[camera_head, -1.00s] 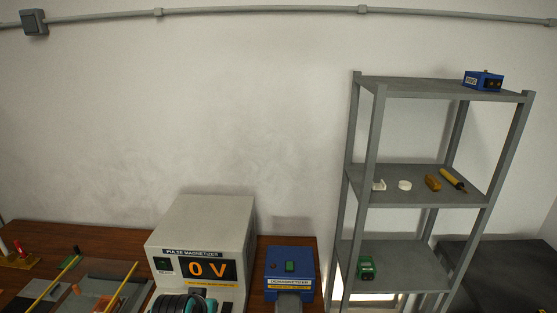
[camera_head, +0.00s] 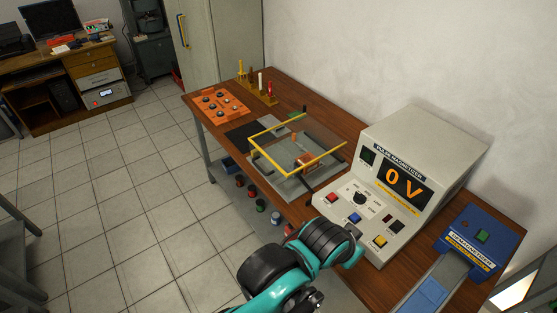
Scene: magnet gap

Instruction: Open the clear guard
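The clear guard (camera_head: 300,143) is a see-through cover with yellow edge bars on the wooden bench, left of the pulse magnetizer. It appears lowered over a grey base plate (camera_head: 282,183) with a small copper-coloured part (camera_head: 306,158) under it. A dark piece sticks out at its near right corner; I cannot tell if it is a handle. One of my teal and black arms reaches up from the bottom edge, in front of the magnetizer and apart from the guard. No gripper fingers show, so neither gripper can be seen.
The pulse magnetizer (camera_head: 432,150) reads 0 V and stands right of the guard. A blue demagnetizer (camera_head: 480,242) is farther right. An orange tray (camera_head: 220,106) and several upright coloured pieces (camera_head: 259,88) stand at the bench's far left. The tiled floor (camera_head: 130,190) left is clear.

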